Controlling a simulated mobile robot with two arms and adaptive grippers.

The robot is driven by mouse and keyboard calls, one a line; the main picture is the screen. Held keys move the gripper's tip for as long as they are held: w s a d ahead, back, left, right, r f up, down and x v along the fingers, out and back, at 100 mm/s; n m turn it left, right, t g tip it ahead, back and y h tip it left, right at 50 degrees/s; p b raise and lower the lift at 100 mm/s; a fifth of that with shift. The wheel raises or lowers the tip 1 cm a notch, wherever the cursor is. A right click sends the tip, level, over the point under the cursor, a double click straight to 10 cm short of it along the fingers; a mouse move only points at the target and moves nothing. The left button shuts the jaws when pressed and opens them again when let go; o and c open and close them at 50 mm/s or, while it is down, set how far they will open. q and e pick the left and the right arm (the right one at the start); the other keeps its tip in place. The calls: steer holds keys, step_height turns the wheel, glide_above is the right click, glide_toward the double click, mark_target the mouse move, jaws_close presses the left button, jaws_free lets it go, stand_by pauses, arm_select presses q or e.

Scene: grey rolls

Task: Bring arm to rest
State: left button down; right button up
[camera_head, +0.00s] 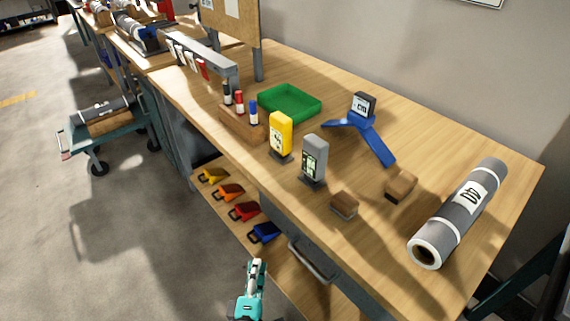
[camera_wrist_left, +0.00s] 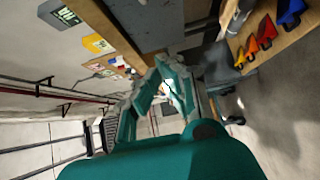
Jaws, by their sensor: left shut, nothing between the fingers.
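My left gripper (camera_head: 257,272) shows at the bottom of the head view, in front of the workbench and below its top. It is shut and empty, apart from everything on the bench. In the left wrist view my left gripper (camera_wrist_left: 168,75) fills the middle, its teal fingers near the bench's front side. My right gripper is in neither view.
On the workbench (camera_head: 300,130) stand a grey roll (camera_head: 460,212), wooden blocks (camera_head: 345,203), a yellow device (camera_head: 281,134), a grey device (camera_head: 314,158), a blue stand (camera_head: 365,132) and a green tray (camera_head: 290,103). Scoops (camera_head: 244,212) lie on the lower shelf.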

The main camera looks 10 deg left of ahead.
arm_select(q)
steer(key=s+d+f+m+g+h+p, duration=0.15)
steer(key=s+f+m+g, duration=0.4)
steer(key=f, duration=0.65)
steer(key=s+f+m+g+h+p, duration=0.25)
steer(key=s+f+m, duration=0.45)
steer(key=f, duration=0.5)
steer(key=s+a+f+m+g, duration=0.3)
steer(key=s+f, duration=0.1)
steer(key=s, duration=0.3)
steer(key=s+a+f+m+g+y, duration=0.1)
steer(key=s+a+f+m+g, duration=0.2)
steer(key=s, duration=0.4)
steer(key=s+a+f+m+g+p, duration=0.1)
steer(key=s+a+f+m+g, duration=0.1)
steer(key=s, duration=0.6)
step_height(320, 180, down, 3)
steer(key=shift+a+r+m+g+y, duration=0.2)
steer(key=shift+a+m+g+y, duration=0.2)
steer(key=shift+a+m, duration=0.5)
